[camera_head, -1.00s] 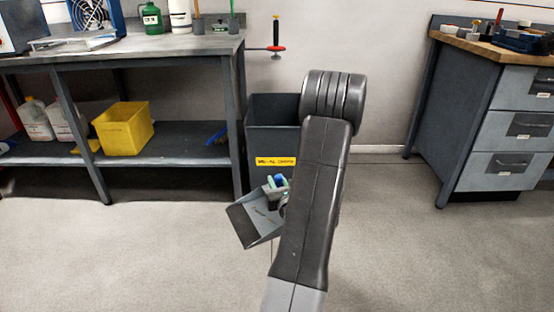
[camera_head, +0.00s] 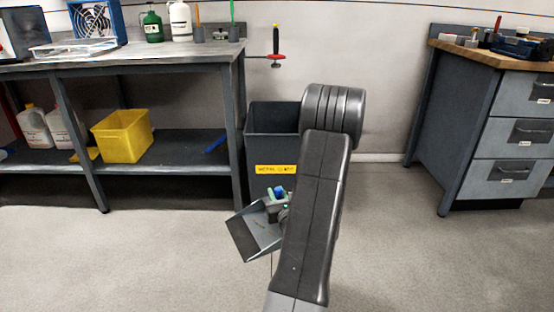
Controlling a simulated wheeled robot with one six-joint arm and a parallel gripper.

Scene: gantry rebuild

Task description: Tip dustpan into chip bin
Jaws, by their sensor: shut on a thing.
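The grey dustpan (camera_head: 252,236) hangs in the air in front of the chip bin, low and left of my arm. Its flat pan points down-left in the picture, with a few small bits on it. My gripper (camera_head: 277,205) is shut on the dustpan at its handle end; my arm link hides part of the gripper. The chip bin (camera_head: 262,148) is a tall dark grey bin with a yellow label, standing on the floor against the wall. Its open top shows, but my arm covers its right side. The dustpan is below the bin's rim, apart from its opening.
A grey workbench (camera_head: 150,60) stands left of the bin, with a yellow crate (camera_head: 122,136) and white jugs on its lower shelf. A clamp (camera_head: 275,48) sticks out from the bench edge near the bin. A drawer cabinet (camera_head: 480,130) stands at right. The front floor is clear.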

